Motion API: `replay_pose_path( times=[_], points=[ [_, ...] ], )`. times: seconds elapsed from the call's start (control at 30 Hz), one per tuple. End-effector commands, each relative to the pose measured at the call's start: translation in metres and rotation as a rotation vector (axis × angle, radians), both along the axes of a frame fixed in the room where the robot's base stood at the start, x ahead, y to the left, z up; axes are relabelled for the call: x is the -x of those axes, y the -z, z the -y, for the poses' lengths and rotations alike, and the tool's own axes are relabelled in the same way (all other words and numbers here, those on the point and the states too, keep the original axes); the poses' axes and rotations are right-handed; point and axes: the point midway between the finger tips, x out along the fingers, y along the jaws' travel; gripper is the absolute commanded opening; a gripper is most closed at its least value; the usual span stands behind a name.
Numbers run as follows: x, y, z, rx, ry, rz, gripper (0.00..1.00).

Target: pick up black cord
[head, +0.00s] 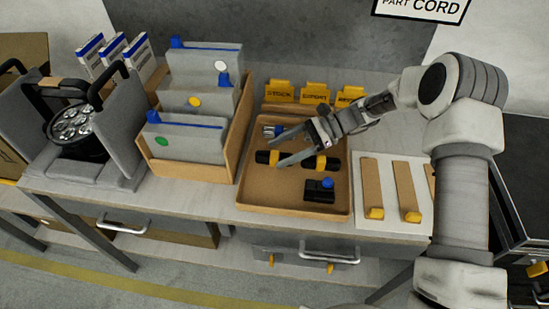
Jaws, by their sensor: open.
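A shallow tan tray (244,200) stands on the bench. In it lie a black piece with a yellow band (262,157) at the left and a similar black-and-yellow piece (322,163) to its right. I cannot tell whether these two are one black cord passing behind my fingers. A black block with a blue knob (319,192) lies near the tray's front. My gripper (280,149) reaches in from the right, above the tray. Its fingers are apart with nothing seen between them, and they partly cover the black-and-yellow pieces. I cannot tell its exact height.
A small silver-and-blue part (271,130) lies at the back of the tray. Yellow labelled holders (314,93) stand behind it. A wooden rack of grey dividers (190,150) stands at left, with a par can (76,130) beyond. A white board with tan strips (390,190) lies at right.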

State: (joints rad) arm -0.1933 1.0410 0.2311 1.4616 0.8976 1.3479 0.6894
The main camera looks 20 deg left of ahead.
Motion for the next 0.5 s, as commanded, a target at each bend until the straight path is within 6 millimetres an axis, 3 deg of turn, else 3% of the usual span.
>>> replay_pose_path(
  times=[0.17, 0.5],
  points=[
    [0.0000, -0.0002, -0.0001, 0.000, 0.001, 0.000, 0.82],
    [-0.0003, 0.0000, 0.0002, 0.001, 0.000, 0.001, 0.21]
  ],
)
